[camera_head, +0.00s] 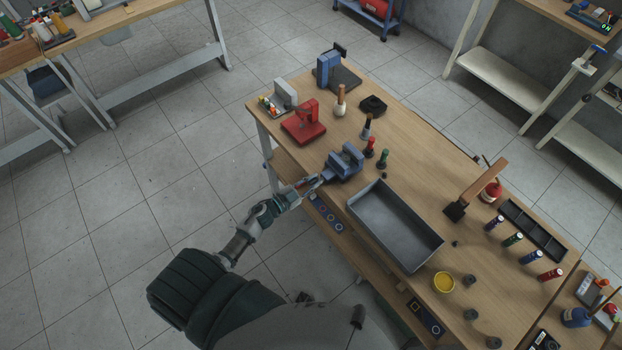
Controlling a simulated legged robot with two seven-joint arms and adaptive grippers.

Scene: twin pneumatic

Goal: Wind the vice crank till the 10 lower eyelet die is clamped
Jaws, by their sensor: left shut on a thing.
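The blue-grey vice (346,160) stands near the left edge of the wooden workbench, with its screw end toward my left arm. My left gripper (313,182) is at that end, just off the bench edge, shut on the vice crank. The gripper and its fingers largely hide the crank, so its angle cannot be told. The 10 lower eyelet die cannot be made out between the jaws at this size. My right gripper is not in view.
A grey metal tray (396,226) lies just right of the vice. A red press (304,122) stands behind it. Small red-topped (370,147) and green-topped (383,158) tools stand close by the vice.

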